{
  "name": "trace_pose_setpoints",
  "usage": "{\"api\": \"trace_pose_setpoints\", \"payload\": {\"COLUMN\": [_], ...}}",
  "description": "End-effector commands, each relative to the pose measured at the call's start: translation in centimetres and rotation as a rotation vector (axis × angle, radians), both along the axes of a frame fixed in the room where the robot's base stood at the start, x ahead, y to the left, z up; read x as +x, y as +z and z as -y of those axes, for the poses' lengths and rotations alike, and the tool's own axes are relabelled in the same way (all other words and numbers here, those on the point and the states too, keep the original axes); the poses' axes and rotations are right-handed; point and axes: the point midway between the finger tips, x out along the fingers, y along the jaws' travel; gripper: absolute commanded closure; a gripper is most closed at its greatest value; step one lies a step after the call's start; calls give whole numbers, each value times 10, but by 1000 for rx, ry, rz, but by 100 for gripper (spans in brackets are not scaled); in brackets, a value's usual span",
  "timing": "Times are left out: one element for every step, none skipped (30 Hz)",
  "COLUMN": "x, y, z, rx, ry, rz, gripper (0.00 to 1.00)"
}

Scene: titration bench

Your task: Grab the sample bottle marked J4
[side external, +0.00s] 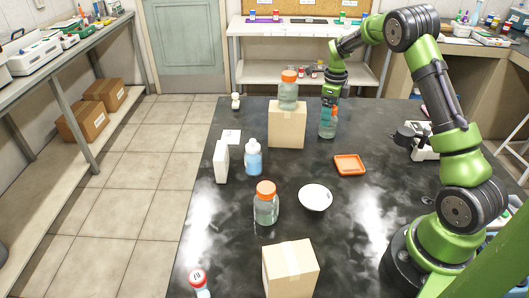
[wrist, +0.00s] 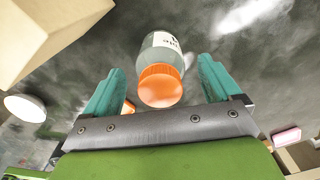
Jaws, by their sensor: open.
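An orange-capped clear bottle (wrist: 162,62) with a white label shows ahead of and between my fingers in the wrist view; the label's dark marking is too small to read. In the side view this bottle (side external: 327,128) stands on the dark bench right of the far box, its cap hidden by my gripper (side external: 331,99). My gripper (wrist: 161,75) is open, its teal fingers on either side of the cap. Two similar orange-capped bottles show in the side view: one on the far box (side external: 289,95), one on the bench (side external: 266,208). No J4 mark is legible.
The far cardboard box (side external: 287,128) stands close left of the bottle; a near box (side external: 290,272) is at the front. A white bowl (side external: 315,198), orange tray (side external: 349,165), blue-filled bottle (side external: 253,160) and white block (side external: 221,162) are spread about. Bare bench lies between them.

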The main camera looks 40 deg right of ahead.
Motion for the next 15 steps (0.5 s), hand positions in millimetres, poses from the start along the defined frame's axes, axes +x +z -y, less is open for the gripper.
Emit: {"api": "trace_pose_setpoints", "payload": {"x": [0,0,-1,0,0,0,0,0,0,0,0,0,0,0,0], "y": [-8,-11,-15,-17,-18,-19,-19,-19,-19,-19,-19,-19,-19,-19,-19], "z": [0,0,0,0,0,0,0,0,0,0,0,0,0,0,0], "rx": [2,2,2,1,1,1,1,1,0,0,0,0,0,0,0], "ry": [0,-1,-1,0,0,-1,-1,-1,-1,-1,0,0,0,0,0], "rz": [-2,-2,-2,-1,0,0,0,0,0,1,0,0,0,1,1], "gripper": [9,9,9,9,9,9,9,9,9,9,9,11,16,20,26]}}
